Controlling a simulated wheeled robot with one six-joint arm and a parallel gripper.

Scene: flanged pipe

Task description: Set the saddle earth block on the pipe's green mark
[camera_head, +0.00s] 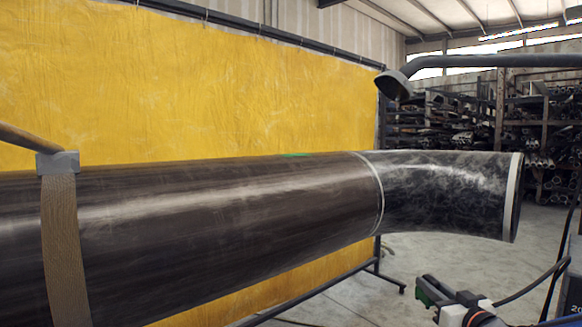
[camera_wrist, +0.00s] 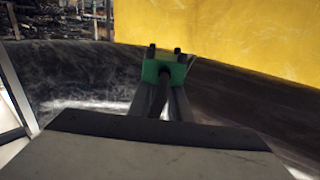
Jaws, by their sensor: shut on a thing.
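The big dark pipe (camera_head: 230,205) runs across the head view and ends in a bend at the right. Its green mark (camera_head: 295,155) is a small patch on the top edge, left of the pale weld seam. My gripper (camera_head: 441,297) is at the lower right, below the bend and well away from the mark. In the wrist view my gripper (camera_wrist: 162,92) is shut on a small green block with dark prongs (camera_wrist: 165,69), which looks like the saddle earth block. The pipe shows behind the block; I see no contact. The mark is not visible in the wrist view.
A braided strap (camera_head: 62,240) with a grey block (camera_head: 58,162) on top wraps the pipe at the left. A yellow curtain (camera_head: 220,80) hangs behind the pipe. A grey overhead arm with a hood (camera_head: 395,84) hangs above the bend. Pipe racks (camera_head: 460,120) stand behind.

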